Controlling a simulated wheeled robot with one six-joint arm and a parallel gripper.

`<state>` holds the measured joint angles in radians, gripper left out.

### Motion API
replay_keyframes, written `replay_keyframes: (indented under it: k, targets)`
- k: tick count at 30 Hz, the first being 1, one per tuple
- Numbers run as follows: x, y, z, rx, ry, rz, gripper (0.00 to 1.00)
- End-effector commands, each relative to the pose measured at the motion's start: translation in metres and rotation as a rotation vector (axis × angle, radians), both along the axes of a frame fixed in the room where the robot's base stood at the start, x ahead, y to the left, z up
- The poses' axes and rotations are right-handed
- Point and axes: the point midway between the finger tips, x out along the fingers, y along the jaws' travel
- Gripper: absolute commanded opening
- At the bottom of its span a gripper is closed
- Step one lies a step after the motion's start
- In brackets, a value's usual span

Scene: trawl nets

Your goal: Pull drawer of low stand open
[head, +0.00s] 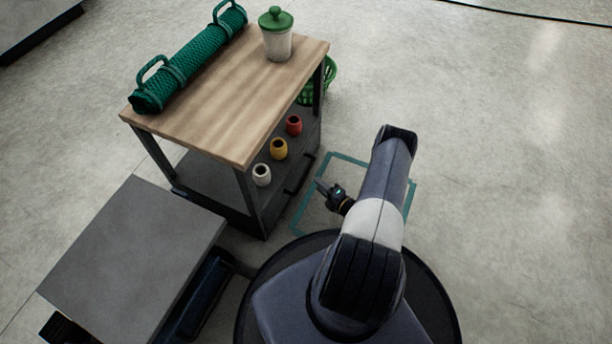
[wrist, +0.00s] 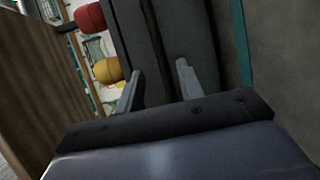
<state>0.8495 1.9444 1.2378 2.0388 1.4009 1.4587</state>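The low stand has a wooden top (head: 235,95) and a dark lower shelf with a dark drawer front (head: 280,205) beneath it. A black bar handle (head: 298,182) runs along that front. In the wrist view the dark drawer front (wrist: 205,40) fills the middle, with a dark bar (wrist: 160,45) seen between the fingers. My gripper (head: 322,187) is just right of the handle in the head view, with a small gap showing. Its two fingers (wrist: 158,85) are apart, with nothing gripped. The drawer looks shut.
White (head: 262,175), yellow (head: 279,149) and red (head: 293,125) cups stand on the lower shelf. A green net roll (head: 190,62) and a lidded jar (head: 277,40) are on top. A grey cabinet (head: 135,255) stands front left. Floor at right is clear.

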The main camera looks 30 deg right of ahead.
Motion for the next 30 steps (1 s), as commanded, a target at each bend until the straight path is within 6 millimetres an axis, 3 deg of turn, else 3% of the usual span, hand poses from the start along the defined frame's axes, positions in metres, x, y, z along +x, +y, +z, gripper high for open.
replay_keyframes:
  k: [9, 15, 26, 30]
  targets:
    - [0.055, 0.017, -0.013, -0.003, -0.002, 0.008, 0.36]
    - [0.076, 0.022, -0.016, -0.003, -0.001, 0.005, 0.36]
    - [0.082, 0.023, -0.015, -0.003, -0.001, 0.003, 0.36]
    - [0.082, 0.023, -0.016, -0.002, 0.000, 0.003, 0.26]
